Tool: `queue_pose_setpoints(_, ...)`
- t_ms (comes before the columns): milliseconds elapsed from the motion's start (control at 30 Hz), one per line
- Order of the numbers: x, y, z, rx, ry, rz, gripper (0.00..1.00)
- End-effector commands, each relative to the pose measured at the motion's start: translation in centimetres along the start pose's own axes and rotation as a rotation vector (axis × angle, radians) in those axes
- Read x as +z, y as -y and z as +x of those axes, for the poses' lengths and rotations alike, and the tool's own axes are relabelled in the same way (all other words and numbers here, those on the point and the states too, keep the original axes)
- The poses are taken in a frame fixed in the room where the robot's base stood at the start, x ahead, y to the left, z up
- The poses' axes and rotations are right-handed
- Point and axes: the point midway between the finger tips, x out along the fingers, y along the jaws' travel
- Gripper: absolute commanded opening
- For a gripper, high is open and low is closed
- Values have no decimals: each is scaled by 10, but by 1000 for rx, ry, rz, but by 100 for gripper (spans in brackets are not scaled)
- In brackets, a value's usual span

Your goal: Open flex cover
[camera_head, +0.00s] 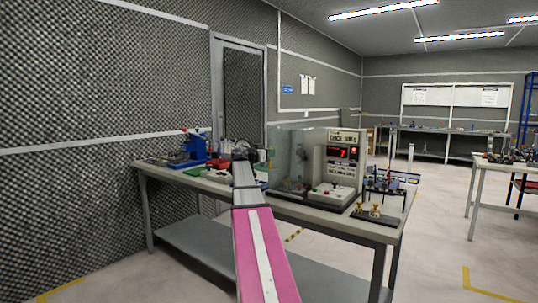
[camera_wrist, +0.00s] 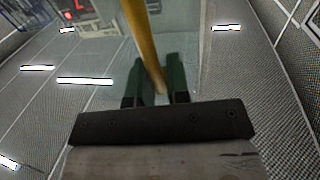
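In the head view a clear, see-through cover (camera_head: 287,157) stands on the table at the left of a beige test device (camera_head: 340,172) with a red lit display. I take it as the flex cover, and it looks shut. My gripper points away from me over the table; its fingers are hidden in the head view. In the wrist view my gripper (camera_wrist: 157,88) has two dark green fingers set apart, with a yellow bar (camera_wrist: 145,40) running between them. I cannot tell whether the fingers touch the bar or what it belongs to.
The workbench (camera_head: 330,218) carries blue equipment (camera_head: 195,146) at the left and a small black stand with brass-coloured parts (camera_head: 374,213) at the right front corner. A second table (camera_head: 505,168) stands at the right. The floor between them is clear.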

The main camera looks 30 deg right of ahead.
Motion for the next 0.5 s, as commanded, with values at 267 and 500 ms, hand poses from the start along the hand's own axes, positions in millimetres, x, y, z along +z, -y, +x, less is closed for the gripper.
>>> queue_pose_setpoints(267, 0, -6, 0, 1, 0, 1, 0)
queue_pose_setpoints(500, 0, -50, 7, 5, 0, 3, 0)
